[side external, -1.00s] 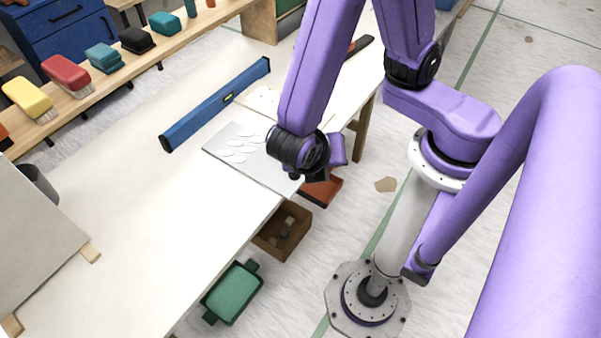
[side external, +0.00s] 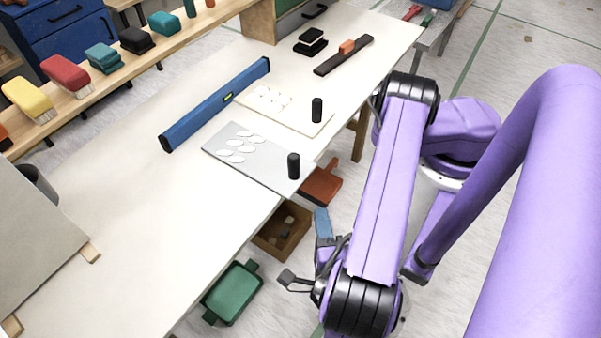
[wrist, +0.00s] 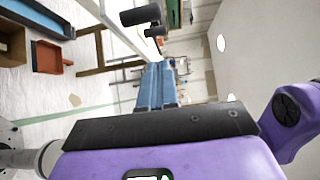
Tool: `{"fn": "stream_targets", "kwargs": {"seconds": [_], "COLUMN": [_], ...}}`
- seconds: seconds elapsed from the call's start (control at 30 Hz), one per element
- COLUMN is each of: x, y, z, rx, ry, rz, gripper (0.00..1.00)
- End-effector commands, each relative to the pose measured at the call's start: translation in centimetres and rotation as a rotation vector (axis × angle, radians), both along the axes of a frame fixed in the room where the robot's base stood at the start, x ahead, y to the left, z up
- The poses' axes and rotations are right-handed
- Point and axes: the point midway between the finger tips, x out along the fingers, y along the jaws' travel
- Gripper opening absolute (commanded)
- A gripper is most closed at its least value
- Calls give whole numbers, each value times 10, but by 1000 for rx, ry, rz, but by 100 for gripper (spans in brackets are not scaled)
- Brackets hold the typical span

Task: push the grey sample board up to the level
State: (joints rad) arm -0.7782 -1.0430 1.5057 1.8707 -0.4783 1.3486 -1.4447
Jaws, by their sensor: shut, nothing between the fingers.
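The grey sample board (side external: 262,172) lies flat on the table, with several white ovals and an upright black knob (side external: 293,166) near its front end. The blue level (side external: 215,106) lies behind it, with a strip of bare table between them. My gripper (side external: 321,216) is off the table's front edge, clear of the board and lower right of it. Its blue fingers are shut and empty; they also show in the wrist view (wrist: 155,88). Two black knobs show at the top of the wrist view.
A cream board (side external: 302,116) with white spots and a black knob (side external: 317,110) lies right of the grey one. Below the table edge are a brown box (side external: 282,238), a green tray (side external: 234,292) and a red-orange tray (side external: 322,185).

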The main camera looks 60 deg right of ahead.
Motion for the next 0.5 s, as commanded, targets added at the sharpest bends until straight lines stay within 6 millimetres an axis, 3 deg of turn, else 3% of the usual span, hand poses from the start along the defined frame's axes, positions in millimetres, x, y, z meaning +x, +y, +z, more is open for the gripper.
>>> {"fn": "stream_targets", "kwargs": {"seconds": [0.27, 0.5], "x": [11, 40], "y": [-14, -47], "z": [-2, -1], "rx": [-27, -27], "ry": [5, 6], "rz": [11, 7], "gripper": [0, 0]}}
